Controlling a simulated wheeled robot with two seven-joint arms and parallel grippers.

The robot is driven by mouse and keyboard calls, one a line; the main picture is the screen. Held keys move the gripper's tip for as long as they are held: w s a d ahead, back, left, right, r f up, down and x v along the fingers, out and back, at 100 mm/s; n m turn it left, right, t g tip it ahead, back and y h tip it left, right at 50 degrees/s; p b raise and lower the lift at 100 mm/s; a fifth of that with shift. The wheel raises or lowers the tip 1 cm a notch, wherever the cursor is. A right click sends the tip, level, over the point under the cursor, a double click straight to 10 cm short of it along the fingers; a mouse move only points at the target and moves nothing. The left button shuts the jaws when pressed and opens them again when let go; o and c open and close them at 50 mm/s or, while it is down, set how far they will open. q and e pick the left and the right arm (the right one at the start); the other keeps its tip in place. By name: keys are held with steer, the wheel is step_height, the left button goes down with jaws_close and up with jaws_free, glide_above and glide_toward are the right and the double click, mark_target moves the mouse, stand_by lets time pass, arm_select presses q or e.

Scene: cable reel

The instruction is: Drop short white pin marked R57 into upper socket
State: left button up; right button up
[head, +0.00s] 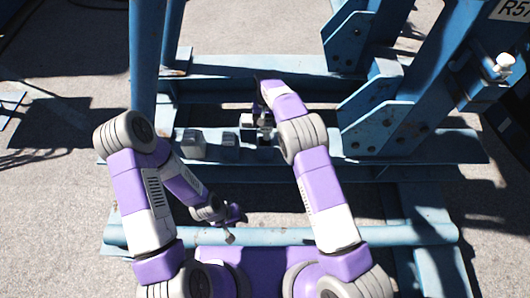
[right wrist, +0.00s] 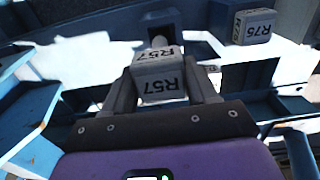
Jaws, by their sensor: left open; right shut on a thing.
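The short white pin (right wrist: 158,82) marked R57 is between the fingers of my right gripper (right wrist: 165,92) in the right wrist view. In the head view my right gripper (head: 263,132) is over the blue beam in the middle, and the pin is hard to make out there. My left gripper (head: 236,218) is open and low, near the front blue tube, apart from the pin. A label reading R57 (head: 512,9) is on the upper right of the blue frame. I cannot make out the upper socket's opening.
Grey blocks (head: 193,143) stand on the beam left of my right gripper. A white knobbed piece (head: 504,66) sits on the frame (head: 425,85) at right. A blue post (head: 144,60) rises at left.

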mark_target(265, 137)
steer(key=shift+w+a, duration=0.1)
steer(key=shift+a, duration=0.2)
steer(key=shift+f, duration=0.1)
step_height(265, 137, down, 10)
steer(key=b, duration=0.3)
steer(key=shift+r, duration=0.2)
steer(key=shift+f, duration=0.15)
steer(key=o, duration=1.4)
